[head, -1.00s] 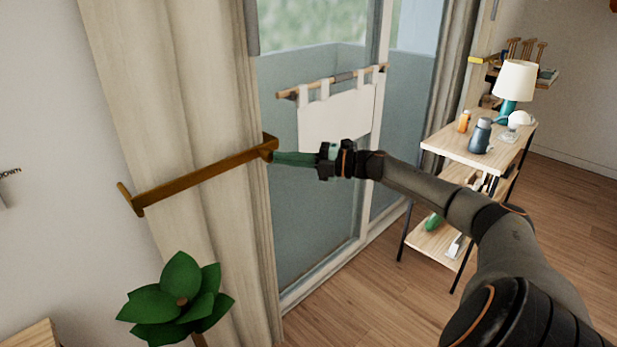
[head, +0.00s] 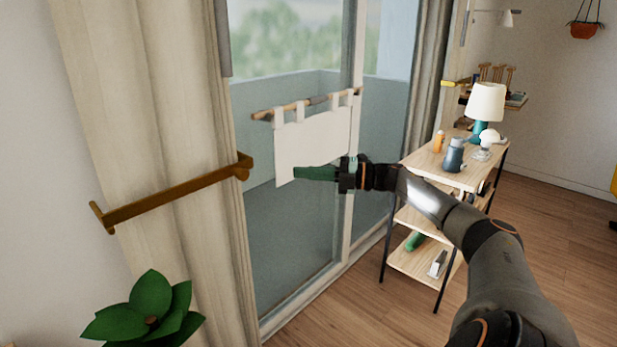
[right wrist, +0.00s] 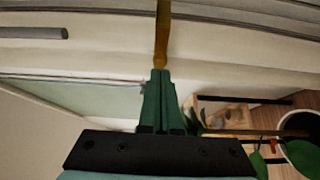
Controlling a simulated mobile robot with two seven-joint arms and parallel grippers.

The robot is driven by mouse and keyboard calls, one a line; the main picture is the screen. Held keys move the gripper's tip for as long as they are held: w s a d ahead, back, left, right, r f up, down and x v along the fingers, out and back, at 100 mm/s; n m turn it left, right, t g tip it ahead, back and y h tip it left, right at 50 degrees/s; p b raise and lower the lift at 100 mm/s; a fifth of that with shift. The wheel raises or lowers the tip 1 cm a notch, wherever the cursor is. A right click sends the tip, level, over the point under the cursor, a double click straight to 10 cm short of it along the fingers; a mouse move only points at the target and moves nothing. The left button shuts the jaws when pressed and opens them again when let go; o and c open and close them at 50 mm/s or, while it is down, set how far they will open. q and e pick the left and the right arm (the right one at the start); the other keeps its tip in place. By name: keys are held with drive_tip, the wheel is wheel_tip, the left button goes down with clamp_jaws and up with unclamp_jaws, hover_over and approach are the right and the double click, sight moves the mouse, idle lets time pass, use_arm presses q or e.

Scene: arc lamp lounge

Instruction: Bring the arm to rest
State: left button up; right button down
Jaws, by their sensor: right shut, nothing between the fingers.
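My right gripper (head: 297,173) is in front of the glass door, with its green fingers pointing left. Its fingers are shut with nothing between them. They also show in the right wrist view (right wrist: 160,80), close together. A brown curtain holdback bar (head: 170,196) runs across the beige curtain (head: 150,120). Its hooked right end is left of my fingertips, with a gap between them in the head view. The brown bar also shows in the right wrist view (right wrist: 162,35), beyond the fingertips. My left gripper is not in view.
A wooden shelf cart (head: 430,172) with a lamp (head: 486,103) and several small items stands to the right, behind my arm. A white cloth (head: 312,140) hangs on a rod by the glass. A green plant (head: 150,315) is at the lower left. Wooden floor (head: 340,320) shows below.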

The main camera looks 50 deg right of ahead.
drive_tip(key=shift+s+d, duration=0.15)
drive_tip(key=shift+d, duration=0.2)
drive_tip(key=shift+a+f, duration=0.1)
idle(0.3)
drive_tip(key=s+a+f+m+h+p, duration=0.2)
drive_tip(key=a+f+m, duration=0.4)
drive_tip(key=a+f, duration=0.55)
drive_tip(key=s+a+f+m+h+p, duration=0.15)
drive_tip(key=a+f+m, duration=0.45)
drive_tip(key=a+f, duration=0.6)
drive_tip(key=s+a+f+m+g+h+p, duration=0.2)
drive_tip(key=s+a+f+m+g, duration=0.1)
drive_tip(key=s+a, duration=0.5)
drive_tip(key=s+a+f+m+g+h+p, duration=0.2)
drive_tip(key=s+a+f+m, duration=0.3)
drive_tip(key=s, duration=0.6)
drive_tip(key=a+m+g, duration=0.1)
drive_tip(key=a+m, duration=0.1)
drive_tip(key=a, duration=0.1)
drive_tip(key=shift+f, duration=0.2)
drive_tip(key=shift+a, duration=0.1)
